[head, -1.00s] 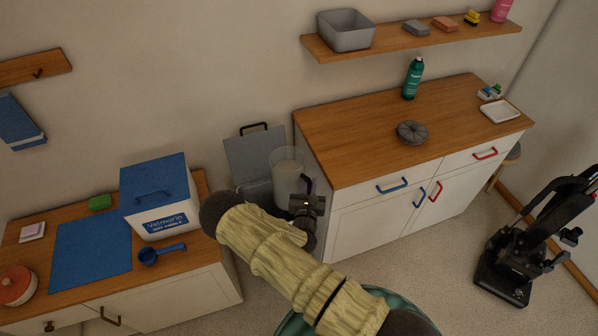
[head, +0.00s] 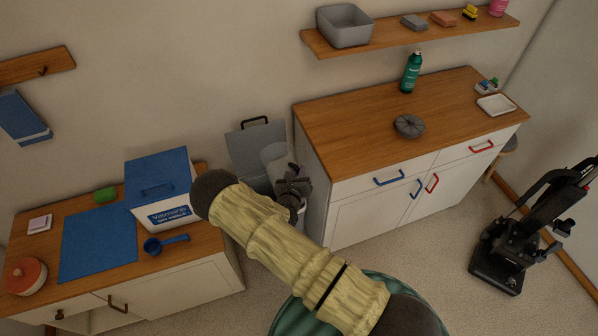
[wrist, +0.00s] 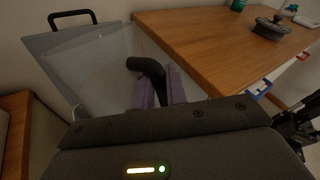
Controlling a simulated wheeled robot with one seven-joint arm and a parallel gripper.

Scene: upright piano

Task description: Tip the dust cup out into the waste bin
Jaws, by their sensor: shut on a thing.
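The clear dust cup (head: 274,158) is in front of the grey waste bin (head: 244,150), with its top leaning left in the head view. The bin stands between the two cabinets, its lid raised at the back. My gripper (head: 290,182) is shut on the cup's dark handle. In the wrist view, the purple finger pads of my gripper (wrist: 162,88) are on either side of the handle, and the see-through cup (wrist: 100,75) lies to the left over the bin. My arm hides part of the bin's front and opening. I cannot tell what is left inside the cup.
The wooden-topped cabinet (head: 330,120) stands close to the right, bearing a round grey lid (head: 409,126) and a green bottle (head: 411,72). An upright vacuum (head: 510,245) stands far right.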

